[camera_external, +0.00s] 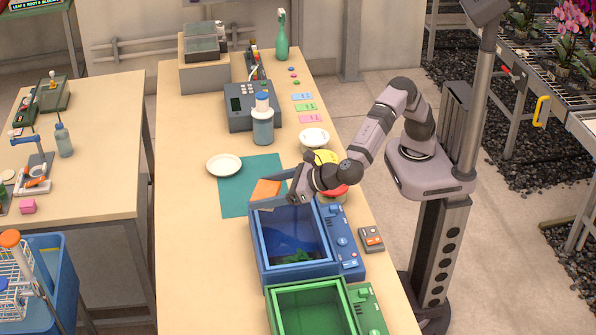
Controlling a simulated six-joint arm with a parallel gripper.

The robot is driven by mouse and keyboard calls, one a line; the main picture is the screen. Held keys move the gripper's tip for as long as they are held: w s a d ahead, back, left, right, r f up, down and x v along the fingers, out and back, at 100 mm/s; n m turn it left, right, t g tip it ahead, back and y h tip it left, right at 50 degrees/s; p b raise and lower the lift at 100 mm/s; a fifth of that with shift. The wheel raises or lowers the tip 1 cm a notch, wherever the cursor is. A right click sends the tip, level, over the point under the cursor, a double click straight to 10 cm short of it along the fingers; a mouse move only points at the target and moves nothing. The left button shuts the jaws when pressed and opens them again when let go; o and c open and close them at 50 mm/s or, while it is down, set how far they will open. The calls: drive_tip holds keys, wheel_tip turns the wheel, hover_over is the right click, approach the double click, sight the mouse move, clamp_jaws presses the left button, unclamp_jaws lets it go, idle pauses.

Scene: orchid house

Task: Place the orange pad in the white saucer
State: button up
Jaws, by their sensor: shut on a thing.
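The orange pad (265,189) is a flat orange piece. It shows over the teal mat, just behind the blue bin's back left corner. My gripper (293,191) is at the pad's right end and shut on it. The fingertips are small here, and I cannot tell how high the pad is above the mat. The white saucer (224,165) is round and shallow, and it looks empty. It sits at the back left of the teal mat, left of and behind the pad, apart from it.
The teal mat (234,199) lies under the saucer's edge. A blue bin (262,255) and a green bin (277,316) stand in front. A bottle (263,126) and a grey device (238,112) stand behind. White, yellow and red-topped containers stand near my arm. The table left of the mat is clear.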

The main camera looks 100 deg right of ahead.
drive_tip(key=w+d+m+g+h+b, duration=0.1)
drive_tip(key=w+d, duration=0.3)
drive_tip(key=d, duration=0.6)
drive_tip(key=w+d+m+h+b, duration=0.15)
drive_tip(key=w+d, duration=0.25)
drive_tip(key=d, duration=0.6)
drive_tip(key=m+g+h, duration=0.1)
drive_tip(key=m+h, duration=0.1)
hover_over(228, 167)
drive_tip(key=shift+a+f, duration=0.15)
drive_tip(key=shift+f, duration=6.9)
drive_tip(key=shift+f+b, duration=0.35)
drive_tip(key=shift+b, duration=0.2)
drive_tip(key=shift+f+b, duration=0.25)
drive_tip(key=shift+b, duration=0.05)
